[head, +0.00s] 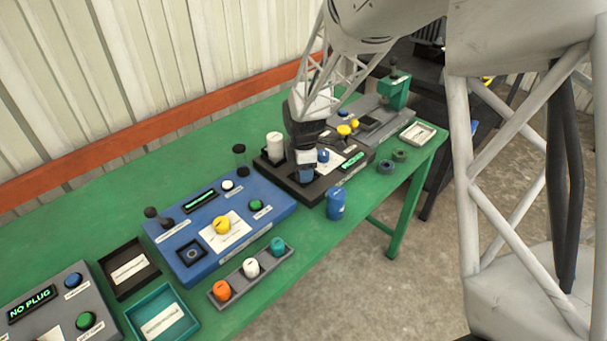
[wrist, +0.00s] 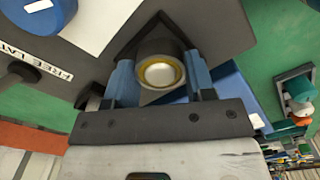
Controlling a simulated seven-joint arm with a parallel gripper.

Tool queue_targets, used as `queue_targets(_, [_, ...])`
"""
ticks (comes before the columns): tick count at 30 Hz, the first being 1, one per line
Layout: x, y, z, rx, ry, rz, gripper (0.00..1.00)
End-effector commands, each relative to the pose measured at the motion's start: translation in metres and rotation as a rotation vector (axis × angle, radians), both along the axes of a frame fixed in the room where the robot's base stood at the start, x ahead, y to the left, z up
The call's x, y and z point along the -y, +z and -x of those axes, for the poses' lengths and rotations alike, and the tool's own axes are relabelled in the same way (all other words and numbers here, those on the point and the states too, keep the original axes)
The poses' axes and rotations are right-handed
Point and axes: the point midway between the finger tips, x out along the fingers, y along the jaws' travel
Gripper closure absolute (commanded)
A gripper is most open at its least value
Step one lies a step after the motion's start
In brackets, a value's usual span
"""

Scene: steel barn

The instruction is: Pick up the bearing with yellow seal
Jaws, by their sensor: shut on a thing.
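The bearing with the yellow seal (wrist: 161,73) shows in the wrist view as a grey ring with a yellow band around a pale centre. My gripper (wrist: 160,84) has its two blue fingers on either side of it and is shut on it. In the head view my gripper (head: 306,174) points down at the black station (head: 275,172) with a lit green display. The bearing cannot be made out there, behind the fingers. I cannot tell whether it is clear of the station's surface.
Two dark rings, one greenish (head: 400,155) and one bluish (head: 385,167), lie on the green table (head: 355,240) to the right. A blue canister (head: 336,205) stands at the front edge. A white cylinder (head: 275,147) stands just left of my gripper. A blue panel box (head: 205,255) is further left.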

Motion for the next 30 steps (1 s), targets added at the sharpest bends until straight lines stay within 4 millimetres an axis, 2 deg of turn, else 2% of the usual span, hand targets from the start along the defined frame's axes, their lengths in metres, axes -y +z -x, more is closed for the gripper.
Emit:
queue_targets(1, [0.0,0.0,0.0,0.0,0.0,0.0,0.76])
queue_targets(2, [0.0,0.0,0.0,0.0,0.0,0.0,0.8])
queue_targets(9, [0.0,0.002,0.0,0.001,0.0,0.0,0.81])
queue_targets(14, [0.0,0.011,0.0,0.002,0.0,0.0,0.81])
queue_targets(30, [0.0,0.084,0.0,0.002,0.0,0.0,0.81])
